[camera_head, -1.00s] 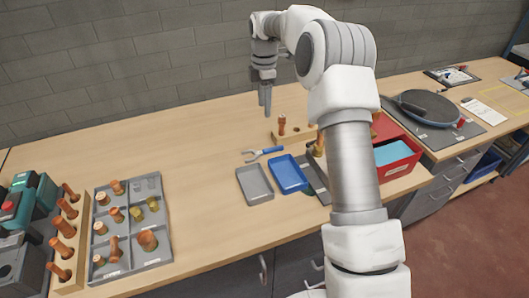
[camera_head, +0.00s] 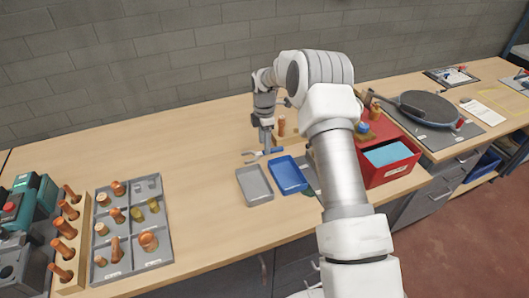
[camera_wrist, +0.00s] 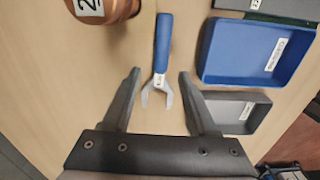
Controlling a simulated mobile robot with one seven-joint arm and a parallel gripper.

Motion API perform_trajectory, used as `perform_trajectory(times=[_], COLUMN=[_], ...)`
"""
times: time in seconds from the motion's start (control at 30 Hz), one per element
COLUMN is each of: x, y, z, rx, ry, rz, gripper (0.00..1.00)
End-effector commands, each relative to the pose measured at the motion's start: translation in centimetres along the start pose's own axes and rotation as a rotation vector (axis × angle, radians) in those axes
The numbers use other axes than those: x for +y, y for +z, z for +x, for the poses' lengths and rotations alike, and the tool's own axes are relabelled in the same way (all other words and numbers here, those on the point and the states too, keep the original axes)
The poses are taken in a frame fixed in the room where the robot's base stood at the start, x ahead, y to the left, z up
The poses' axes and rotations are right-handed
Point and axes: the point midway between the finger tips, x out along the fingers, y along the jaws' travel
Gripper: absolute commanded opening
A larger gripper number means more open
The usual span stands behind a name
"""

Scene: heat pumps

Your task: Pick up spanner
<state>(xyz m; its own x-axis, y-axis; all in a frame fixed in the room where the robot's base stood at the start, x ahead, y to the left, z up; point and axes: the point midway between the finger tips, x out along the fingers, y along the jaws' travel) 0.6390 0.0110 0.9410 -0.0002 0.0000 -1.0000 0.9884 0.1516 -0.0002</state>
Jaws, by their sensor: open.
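The spanner (camera_head: 264,154) lies flat on the wooden bench, with a blue handle and a grey open-ended jaw. In the wrist view, the spanner (camera_wrist: 161,55) has its handle pointing away and its grey jaw toward my gripper. My gripper (camera_wrist: 158,73) is open, with one finger on each side of the spanner's lower part and gaps on both sides. In the head view, my gripper (camera_head: 267,149) points down at the spanner and hides part of it. The height of the fingertips above the bench is hard to tell.
A blue tray (camera_head: 288,176) and a grey tray (camera_head: 241,182) lie just in front of the spanner. A red box (camera_head: 386,179) is at right. The bench's left middle is clear.

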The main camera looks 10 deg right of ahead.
Motion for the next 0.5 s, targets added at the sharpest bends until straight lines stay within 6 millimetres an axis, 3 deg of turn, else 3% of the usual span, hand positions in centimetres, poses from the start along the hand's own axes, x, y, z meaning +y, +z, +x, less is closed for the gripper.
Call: perform_trajectory(times=[0.2,0.47,0.5], x=[-0.1,-0.1,-0.1], y=[0.0,0.0,0.0], z=[2.6,2.8,2.8], rx=[0.0,0.0,0.0], ry=[-0.001,0.001,0.001], rz=[0.0,0.0,0.0], gripper=[0.59,0.59,0.52])
